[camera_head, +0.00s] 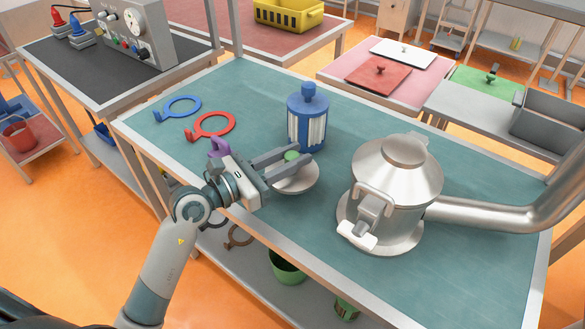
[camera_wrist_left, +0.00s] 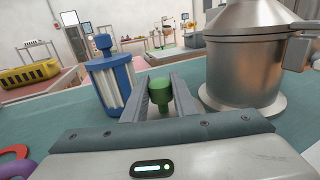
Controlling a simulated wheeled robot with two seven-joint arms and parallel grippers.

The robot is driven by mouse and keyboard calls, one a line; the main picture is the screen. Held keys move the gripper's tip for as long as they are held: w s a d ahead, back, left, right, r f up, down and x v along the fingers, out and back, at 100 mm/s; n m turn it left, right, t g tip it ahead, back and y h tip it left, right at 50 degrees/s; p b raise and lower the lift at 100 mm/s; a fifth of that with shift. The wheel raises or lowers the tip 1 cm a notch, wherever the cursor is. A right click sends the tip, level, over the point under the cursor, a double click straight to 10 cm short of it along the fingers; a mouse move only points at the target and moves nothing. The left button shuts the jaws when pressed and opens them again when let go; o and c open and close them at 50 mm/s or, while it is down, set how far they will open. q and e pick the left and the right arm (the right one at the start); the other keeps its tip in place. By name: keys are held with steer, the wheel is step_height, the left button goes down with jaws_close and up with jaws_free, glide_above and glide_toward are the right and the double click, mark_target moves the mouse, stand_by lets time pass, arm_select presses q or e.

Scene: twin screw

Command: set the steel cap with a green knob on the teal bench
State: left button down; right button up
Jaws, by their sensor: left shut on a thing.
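My left gripper (camera_head: 303,154) is shut on the green knob (camera_head: 291,155) of the steel cap (camera_head: 296,178). The cap is a shallow round disc under the fingers, over the near part of the teal bench (camera_head: 420,285). I cannot tell whether its underside touches the bench top. My right gripper is not in view.
A blue canister (camera_head: 307,120) stands just behind the cap. A large steel vessel (camera_head: 396,180) with a thick pipe (camera_head: 490,215) stands to its right. Red (camera_head: 211,125) and blue (camera_head: 181,107) rings lie at the left; a purple piece (camera_head: 218,147) is beside my gripper.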

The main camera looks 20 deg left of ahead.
arm_select(q)
step_height(320, 180, down, 3)
steer(key=shift+f, duration=0.3)
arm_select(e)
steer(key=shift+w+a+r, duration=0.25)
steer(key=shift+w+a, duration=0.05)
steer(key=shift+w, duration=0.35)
arm_select(q)
steer(key=shift+f, duration=0.1)
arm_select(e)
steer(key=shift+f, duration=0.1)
arm_select(q)
steer(key=c, duration=1.4)
jaws_free()
steer(key=shift+c, duration=0.2)
